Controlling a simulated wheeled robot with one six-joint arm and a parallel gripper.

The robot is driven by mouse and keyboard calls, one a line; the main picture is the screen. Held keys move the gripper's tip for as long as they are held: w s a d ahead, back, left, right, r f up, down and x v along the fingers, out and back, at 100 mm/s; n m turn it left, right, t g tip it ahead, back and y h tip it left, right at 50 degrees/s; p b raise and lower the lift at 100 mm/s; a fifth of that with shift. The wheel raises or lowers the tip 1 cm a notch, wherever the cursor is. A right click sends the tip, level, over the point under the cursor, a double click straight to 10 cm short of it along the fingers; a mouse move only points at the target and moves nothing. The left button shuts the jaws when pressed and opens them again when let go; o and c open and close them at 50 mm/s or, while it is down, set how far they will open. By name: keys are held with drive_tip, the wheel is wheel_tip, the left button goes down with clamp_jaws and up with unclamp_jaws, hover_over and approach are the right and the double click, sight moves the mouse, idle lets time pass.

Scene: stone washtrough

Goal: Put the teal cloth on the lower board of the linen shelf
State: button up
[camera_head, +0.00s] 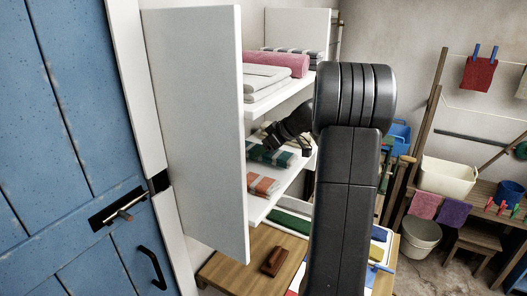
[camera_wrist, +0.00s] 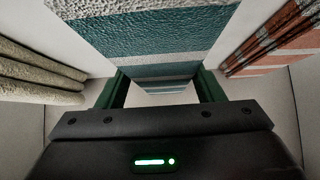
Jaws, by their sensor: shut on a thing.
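The teal-and-white striped cloth (camera_head: 268,154) is inside the white linen shelf (camera_head: 195,130), at the level of its lower board (camera_head: 258,212). I cannot tell whether it rests fully on the board. My gripper (camera_head: 298,144) reaches in from the right and is shut on the near end of the cloth, partly hidden by my arm. In the wrist view the teal cloth (camera_wrist: 150,38) runs away between the two green fingers (camera_wrist: 163,88).
An orange striped cloth (camera_head: 262,185) lies beside the teal one, nearer the front; a grey-green folded cloth (camera_wrist: 35,75) is on its other side. The upper board holds a pink roll (camera_head: 276,63) and white linens (camera_head: 266,78). A wooden table (camera_head: 228,272) stands below.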

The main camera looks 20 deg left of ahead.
drive_tip(key=shift+f, duration=0.65)
drive_tip(key=shift+f, duration=0.1)
drive_tip(key=o, duration=1.1)
drive_tip(key=v, duration=1.2)
drive_tip(key=shift+b, duration=0.4)
drive_tip(key=shift+a, duration=0.1)
